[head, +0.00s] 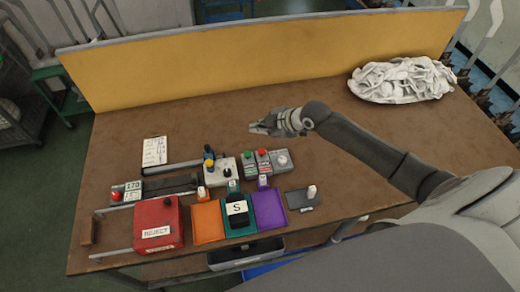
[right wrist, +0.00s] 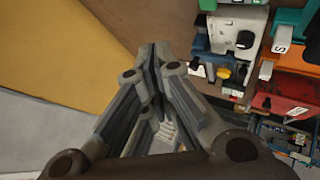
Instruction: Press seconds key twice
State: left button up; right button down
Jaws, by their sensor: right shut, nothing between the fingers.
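My right gripper (head: 255,128) is shut and empty above the table, behind the row of small devices. It also shows shut in the right wrist view (right wrist: 153,52), pointing toward the upper part of the picture. In the head view a grey box with a green button (head: 248,155), one with a red button (head: 263,153) and one with a pale knob (head: 282,158) stand side by side in front of the gripper. Their labels are too small to read, so I cannot tell which is the seconds key. My left gripper is not in view.
A red REJECT box (head: 158,225) stands left. A white sock pile (head: 402,79) lies back right. The table's back middle is clear.

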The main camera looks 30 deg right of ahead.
jog(key=b, duration=0.7)
send_over(260, 153)
notch_tip(260, 153, down, 8)
jog(key=shift+s+f, duration=0.1)
jog(key=shift+f+b, duration=0.3)
jog(key=shift+f, duration=0.05)
dwell(0.8)
jog(key=shift+f, duration=0.4)
jog(key=shift+f+b, duration=0.65)
jog(key=shift+f, duration=0.1)
dwell(0.6)
jog(key=shift+r, duration=0.15)
jog(key=shift+r+p, duration=1)
jog(key=shift+p, duration=0.05)
